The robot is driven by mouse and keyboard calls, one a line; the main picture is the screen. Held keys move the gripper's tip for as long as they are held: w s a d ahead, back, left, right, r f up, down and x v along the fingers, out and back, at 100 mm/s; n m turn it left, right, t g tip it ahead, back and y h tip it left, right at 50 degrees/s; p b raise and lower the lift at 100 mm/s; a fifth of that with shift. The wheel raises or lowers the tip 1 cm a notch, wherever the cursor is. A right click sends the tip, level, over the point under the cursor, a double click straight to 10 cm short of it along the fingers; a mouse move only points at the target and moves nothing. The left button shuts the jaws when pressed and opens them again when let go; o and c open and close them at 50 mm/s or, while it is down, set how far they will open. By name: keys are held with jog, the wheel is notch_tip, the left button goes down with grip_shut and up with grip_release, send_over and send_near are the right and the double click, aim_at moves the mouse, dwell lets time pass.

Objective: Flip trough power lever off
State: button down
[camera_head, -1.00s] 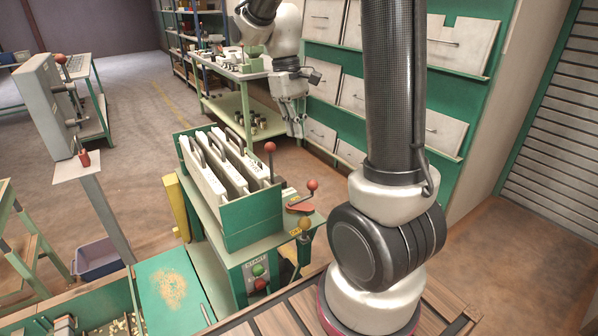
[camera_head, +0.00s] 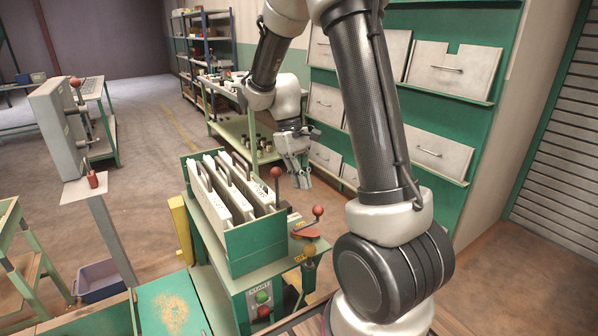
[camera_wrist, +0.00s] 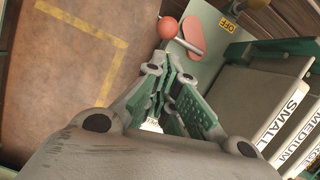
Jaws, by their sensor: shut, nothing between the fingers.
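A lever with a red ball knob (camera_head: 318,211) stands over a red oval plate (camera_head: 304,232) at the right end of the green hopper stand. In the wrist view the knob (camera_wrist: 167,28) and its pale rod lie at the top, with the red plate (camera_wrist: 191,39) beside them and a yellow OFF label (camera_wrist: 228,25) to their right. My gripper (camera_head: 303,178) is shut and empty, above and behind the lever in the head view. In the wrist view my gripper (camera_wrist: 170,70) points toward the knob, apart from it.
The green trough (camera_head: 255,246) holds white hopper panels marked SMALL and MEDIUM (camera_wrist: 300,145). Another red ball (camera_head: 276,172) tops an upright rod beside it. Green (camera_head: 262,297) and red (camera_head: 264,311) buttons sit below. A drawer rack (camera_head: 480,110) stands right.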

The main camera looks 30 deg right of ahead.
jog(key=x, duration=0.5)
